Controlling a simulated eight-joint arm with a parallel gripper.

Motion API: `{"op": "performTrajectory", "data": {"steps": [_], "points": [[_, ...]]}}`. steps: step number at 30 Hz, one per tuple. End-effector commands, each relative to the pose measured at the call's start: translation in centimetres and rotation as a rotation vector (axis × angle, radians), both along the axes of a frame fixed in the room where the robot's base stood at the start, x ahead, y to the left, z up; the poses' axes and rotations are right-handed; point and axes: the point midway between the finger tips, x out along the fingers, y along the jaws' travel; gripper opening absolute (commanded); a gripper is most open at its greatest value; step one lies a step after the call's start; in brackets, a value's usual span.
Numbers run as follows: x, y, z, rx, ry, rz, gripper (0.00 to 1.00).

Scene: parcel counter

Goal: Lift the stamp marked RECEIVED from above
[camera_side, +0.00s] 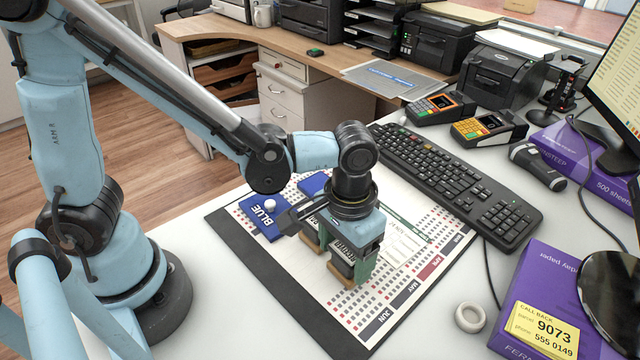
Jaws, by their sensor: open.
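My gripper (350,215) points down over the desk calendar mat and is open. Beneath and beside it are small blocks with pale lettered labels and tan lower parts, one at the front (342,262) and one further left (309,236). They look like stamps, but the lettering is too small to read, so I cannot tell which is marked RECEIVED. The gripper hides part of both. I cannot tell whether the jaws touch either one.
A blue pad marked BLUE (262,213) lies left of my gripper on the calendar mat (388,318). A keyboard (455,180) is behind right. The mat's front is clear.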

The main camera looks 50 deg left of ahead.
Motion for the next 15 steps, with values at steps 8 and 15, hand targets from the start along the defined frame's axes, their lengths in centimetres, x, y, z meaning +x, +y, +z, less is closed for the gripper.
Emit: {"op": "performTrajectory", "data": {"steps": [8,15], "points": [[0.0,0.0,-2.1,-0.001,-0.001,0.000,0.74],[0.0,0.0,-2.2,-0.001,-0.001,0.000,0.74]]}}
